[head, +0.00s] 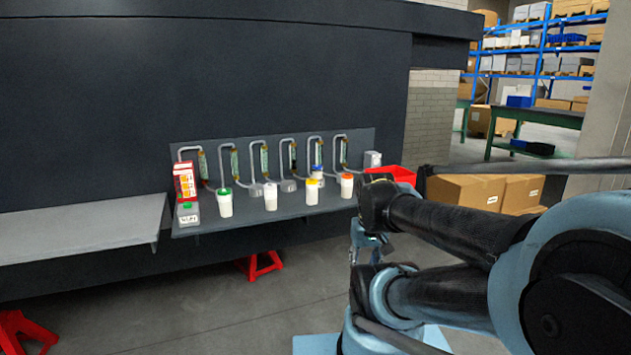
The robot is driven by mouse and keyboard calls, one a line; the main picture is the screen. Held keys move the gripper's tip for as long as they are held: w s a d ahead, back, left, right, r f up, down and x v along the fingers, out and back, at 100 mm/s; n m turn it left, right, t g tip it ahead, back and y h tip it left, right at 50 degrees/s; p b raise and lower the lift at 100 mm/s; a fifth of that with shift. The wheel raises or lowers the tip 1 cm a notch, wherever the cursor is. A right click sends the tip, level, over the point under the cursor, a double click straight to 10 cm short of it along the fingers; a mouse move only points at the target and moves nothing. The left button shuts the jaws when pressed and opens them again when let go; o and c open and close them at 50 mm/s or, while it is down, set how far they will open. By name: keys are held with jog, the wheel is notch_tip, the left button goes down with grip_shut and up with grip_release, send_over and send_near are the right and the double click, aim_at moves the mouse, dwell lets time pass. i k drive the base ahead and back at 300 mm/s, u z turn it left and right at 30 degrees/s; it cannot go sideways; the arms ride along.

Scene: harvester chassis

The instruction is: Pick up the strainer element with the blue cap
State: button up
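The strainer element with the blue cap (317,171) stands on the grey shelf (255,222), towards its back and right of centre. It is partly hidden behind a white element with a yellow cap (312,193). Other white elements stand along the front of the shelf: one with a green cap (225,206), one with a white cap (270,201) and one with an orange cap (347,188).
Bent grey pipes with green parts (235,161) rise behind the elements. A red and yellow box (185,181) stands at the shelf's left end, and a red bin (395,174) is at the right. Cardboard boxes (466,191) are further right. Red stands (260,266) are below.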

aim_at(317, 168)
jog(key=k, duration=1)
jog(key=z, duration=0.55)
jog(key=i, duration=1.75)
jog(key=u, duration=0.1)
